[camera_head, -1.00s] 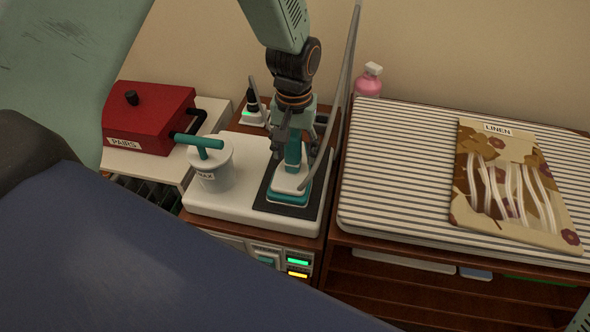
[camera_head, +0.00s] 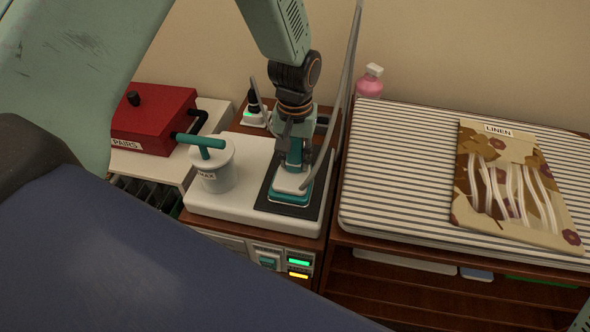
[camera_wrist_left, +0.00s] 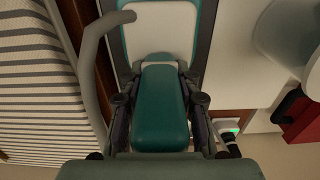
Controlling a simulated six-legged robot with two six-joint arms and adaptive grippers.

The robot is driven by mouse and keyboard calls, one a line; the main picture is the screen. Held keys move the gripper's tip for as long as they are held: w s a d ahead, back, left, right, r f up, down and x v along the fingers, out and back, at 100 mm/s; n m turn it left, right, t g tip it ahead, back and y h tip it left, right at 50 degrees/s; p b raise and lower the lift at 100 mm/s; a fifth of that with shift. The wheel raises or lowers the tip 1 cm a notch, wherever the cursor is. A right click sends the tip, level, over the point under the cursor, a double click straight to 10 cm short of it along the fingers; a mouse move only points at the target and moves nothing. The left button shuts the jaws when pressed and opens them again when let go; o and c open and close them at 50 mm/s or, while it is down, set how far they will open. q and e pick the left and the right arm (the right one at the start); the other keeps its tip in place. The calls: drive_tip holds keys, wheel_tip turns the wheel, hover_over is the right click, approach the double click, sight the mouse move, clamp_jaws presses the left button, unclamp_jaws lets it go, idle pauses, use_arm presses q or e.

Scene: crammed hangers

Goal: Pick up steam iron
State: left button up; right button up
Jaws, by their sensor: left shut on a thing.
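The steam iron (camera_head: 291,183) has a white body, a teal base edge and a teal handle. It stands on the dark pad at the right of the white station (camera_head: 240,215). My left gripper (camera_head: 295,150) comes down over it from above and is shut on its handle. In the left wrist view the teal handle (camera_wrist_left: 160,110) lies between the two fingers, with the iron's white body (camera_wrist_left: 160,32) beyond. A grey hose rises from the iron. I cannot tell any gap between iron and pad. My right gripper is not in view.
A white tank (camera_head: 213,172) with a teal handle stands left of the iron. A red box (camera_head: 155,125) marked PAIRS is further left. A striped ironing board (camera_head: 400,150) with a LINEN packet (camera_head: 515,190) lies to the right, a pink bottle (camera_head: 369,82) behind it.

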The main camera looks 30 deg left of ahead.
use_arm(q)
clamp_jaws()
drive_tip(key=shift+w+r, duration=0.1)
drive_tip(key=shift+r, duration=0.25)
wheel_tip(320, 180, up, 8)
drive_tip(key=shift+r+p, duration=0.2)
drive_tip(key=shift+p, duration=0.45)
drive_tip(key=shift+r, duration=0.45)
